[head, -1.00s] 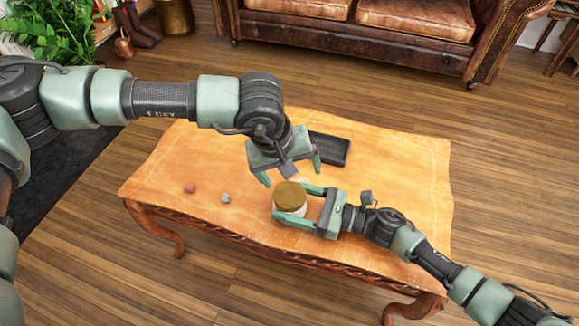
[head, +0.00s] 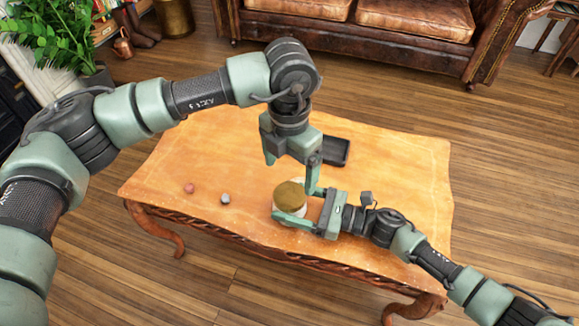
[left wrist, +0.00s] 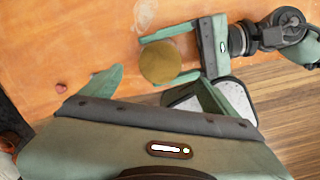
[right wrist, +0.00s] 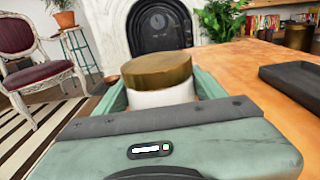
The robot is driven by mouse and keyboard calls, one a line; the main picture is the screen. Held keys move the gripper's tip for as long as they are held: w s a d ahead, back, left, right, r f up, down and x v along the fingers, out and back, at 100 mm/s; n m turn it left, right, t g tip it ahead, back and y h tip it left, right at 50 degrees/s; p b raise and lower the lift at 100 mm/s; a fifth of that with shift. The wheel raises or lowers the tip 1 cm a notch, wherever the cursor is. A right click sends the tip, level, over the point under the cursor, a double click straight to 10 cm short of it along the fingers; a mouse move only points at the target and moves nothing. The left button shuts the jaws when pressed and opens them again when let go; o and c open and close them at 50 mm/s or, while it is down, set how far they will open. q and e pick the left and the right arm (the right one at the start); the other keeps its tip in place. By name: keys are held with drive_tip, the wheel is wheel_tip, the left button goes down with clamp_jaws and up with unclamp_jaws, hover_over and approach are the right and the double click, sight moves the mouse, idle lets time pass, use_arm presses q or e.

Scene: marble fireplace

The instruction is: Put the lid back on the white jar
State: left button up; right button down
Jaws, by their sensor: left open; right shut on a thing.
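The white jar (head: 302,214) stands near the table's front edge, with the round golden-brown lid (head: 290,195) resting on top of it. In the right wrist view the lid (right wrist: 157,70) sits over the white jar (right wrist: 161,97), roughly level; whether it is fully seated I cannot tell. My right gripper (head: 292,204) is shut on the jar, its fingers on either side. My left gripper (head: 291,175) is open and empty above the lid, pointing down. In the left wrist view the lid (left wrist: 168,62) lies beyond and between its spread fingers, apart from them.
A dark shallow tray (head: 335,151) lies behind the jar. A small pink ball (head: 189,188) and a small grey ball (head: 225,198) lie to the left. The wooden table (head: 400,180) is clear on the right. A leather sofa (head: 400,40) stands behind.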

sight(289, 194)
use_arm(q)
drive_tip(key=shift+n, duration=0.3)
drive_tip(key=shift+f, duration=4)
drive_tip(key=c, duration=1.5)
drive_tip(key=shift+m, duration=0.9)
drive_tip(key=o, duration=1.6)
drive_tip(key=shift+c, duration=0.2)
